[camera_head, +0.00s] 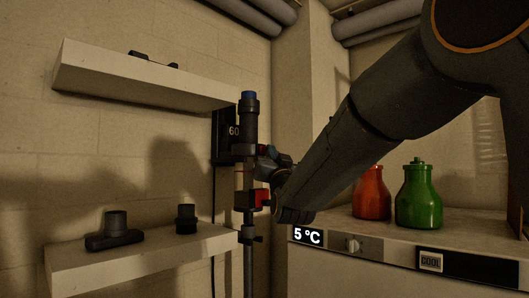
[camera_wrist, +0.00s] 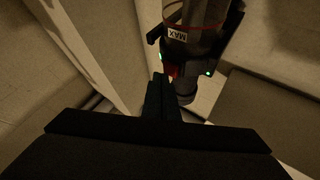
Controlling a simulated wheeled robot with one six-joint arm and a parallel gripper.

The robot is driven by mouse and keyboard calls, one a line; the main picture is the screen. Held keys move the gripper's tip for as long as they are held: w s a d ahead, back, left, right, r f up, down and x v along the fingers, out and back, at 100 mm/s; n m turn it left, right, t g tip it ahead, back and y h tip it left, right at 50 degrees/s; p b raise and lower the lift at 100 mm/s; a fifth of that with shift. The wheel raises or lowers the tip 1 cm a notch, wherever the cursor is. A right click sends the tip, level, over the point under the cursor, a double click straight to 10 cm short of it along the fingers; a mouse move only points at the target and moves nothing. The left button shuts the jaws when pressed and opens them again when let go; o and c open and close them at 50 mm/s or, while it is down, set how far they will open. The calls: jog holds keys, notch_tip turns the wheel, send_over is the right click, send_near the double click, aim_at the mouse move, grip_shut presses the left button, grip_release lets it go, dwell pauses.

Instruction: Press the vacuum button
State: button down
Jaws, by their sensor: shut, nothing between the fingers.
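The vacuum (camera_head: 250,115) stands upright against the wall in the head view, a dark stick with a blue top, a red part (camera_head: 253,199) and a tube below. In the wrist view its body (camera_wrist: 198,50) shows a MAX label and two small green lights. My gripper (camera_wrist: 160,80) is shut and empty, its fingertips close beside the vacuum body. A small red patch (camera_wrist: 173,72) shows right by the fingertips, partly hidden. I cannot tell whether it is the button or whether the fingers touch it. In the head view my wrist overlaps the vacuum from the right.
A dark wall unit (camera_head: 226,133) reading 60 is behind the vacuum. Two white shelves, upper (camera_head: 140,90) and lower (camera_head: 140,262), are at left, the lower one holding dark attachments (camera_head: 115,230). At right, red (camera_head: 371,193) and green (camera_head: 418,197) bottles stand on a cooler (camera_head: 390,254) reading 5 °C.

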jog(key=shift+w+a, duration=0.2)
jog(key=shift+a, duration=0.05)
dwell(0.4)
jog(key=shift+s+d+b, duration=0.1)
jog(key=shift+d+b, duration=0.05)
jog(key=shift+b, duration=0.2)
jog(key=shift+s+d+b, duration=0.35)
jog(key=shift+s+d, duration=0.1)
jog(key=shift+d, duration=0.1)
jog(key=s+d+b, duration=0.1)
jog(key=s+d, duration=0.2)
jog(key=d, duration=0.1)
jog(key=shift+s+d+b, duration=0.35)
jog(key=shift+d+b, duration=0.05)
dwell(0.4)
